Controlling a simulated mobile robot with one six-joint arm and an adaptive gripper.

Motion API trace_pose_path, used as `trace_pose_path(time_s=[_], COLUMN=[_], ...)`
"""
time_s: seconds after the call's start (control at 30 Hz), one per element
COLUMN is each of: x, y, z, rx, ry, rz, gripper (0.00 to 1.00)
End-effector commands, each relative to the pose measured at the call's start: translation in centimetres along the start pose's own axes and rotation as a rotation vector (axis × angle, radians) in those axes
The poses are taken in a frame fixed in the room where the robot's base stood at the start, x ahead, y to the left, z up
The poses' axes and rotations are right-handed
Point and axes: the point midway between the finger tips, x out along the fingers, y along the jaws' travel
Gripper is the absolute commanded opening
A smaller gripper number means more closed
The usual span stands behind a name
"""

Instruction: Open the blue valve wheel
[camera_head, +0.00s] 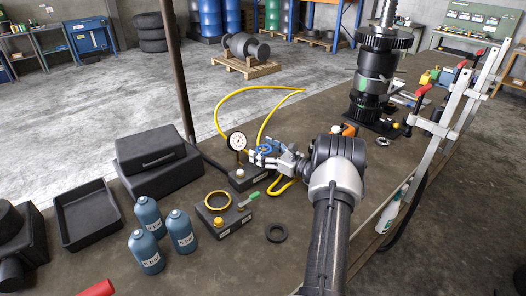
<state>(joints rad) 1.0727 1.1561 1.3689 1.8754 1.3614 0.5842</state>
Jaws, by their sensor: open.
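The blue valve wheel (265,147) is small and sits just right of a round white gauge (237,141) on a dark base block. My gripper (262,158) is open, with its fingers at the wheel. The fingers hide part of the wheel. I cannot tell whether they touch it. My arm reaches in from the bottom right. A yellow hose (262,88) loops behind the wheel and gauge.
Several blue bottles (181,231), an empty black tray (88,214) and a black case (151,149) stand left on the bench. A block with a yellow ring (217,200) and a black ring (276,232) lie nearer. A tall transmission assembly (373,85) stands back right.

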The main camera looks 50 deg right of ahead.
Motion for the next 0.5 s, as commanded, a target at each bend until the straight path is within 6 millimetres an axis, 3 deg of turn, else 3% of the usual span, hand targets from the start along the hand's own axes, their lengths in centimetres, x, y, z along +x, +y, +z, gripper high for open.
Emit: trace_pose_path(time_s=[0.23,0.5], x=[-1.4,-7.0], y=[-0.1,-0.1], z=[0.0,0.0], rx=[0.001,0.001], ry=[0.001,0.001], rz=[-0.003,-0.004], gripper=[0.73,0.73])
